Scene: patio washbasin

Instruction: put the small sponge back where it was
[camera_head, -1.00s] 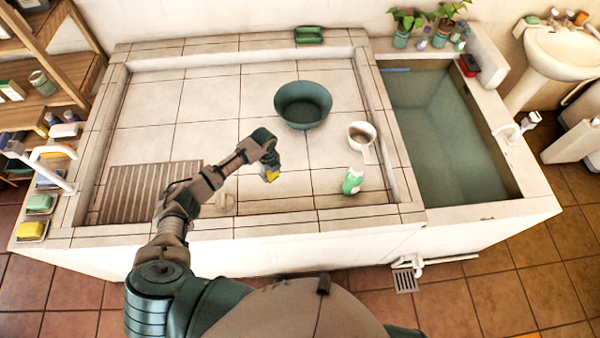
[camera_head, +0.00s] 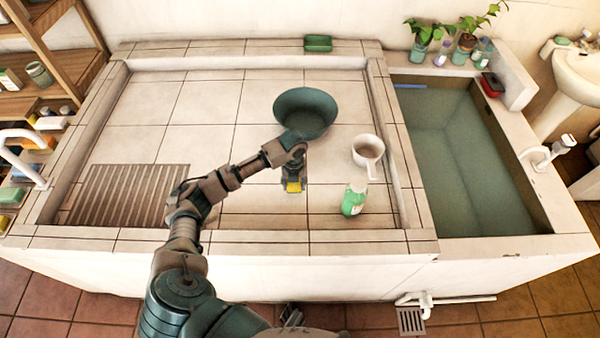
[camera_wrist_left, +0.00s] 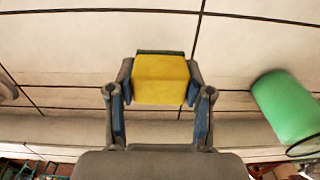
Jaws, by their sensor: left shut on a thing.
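The small yellow sponge (camera_head: 294,187) is in my left gripper (camera_head: 294,180), above the tiled basin floor in the head view. In the left wrist view the sponge (camera_wrist_left: 161,79) sits between the two fingers of the left gripper (camera_wrist_left: 160,85), which are shut on it. The gripper is below the dark green bowl and left of the green bottle in the head picture. My right gripper is not in view.
A dark green bowl (camera_head: 305,112), a white dipper (camera_head: 367,152) and a green bottle (camera_head: 353,199) stand in the tiled basin (camera_head: 140,125). A green dish (camera_head: 318,43) lies on the back ledge. A water-filled tank (camera_head: 455,160) is at the right. A slatted drain board (camera_head: 128,195) is at the left.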

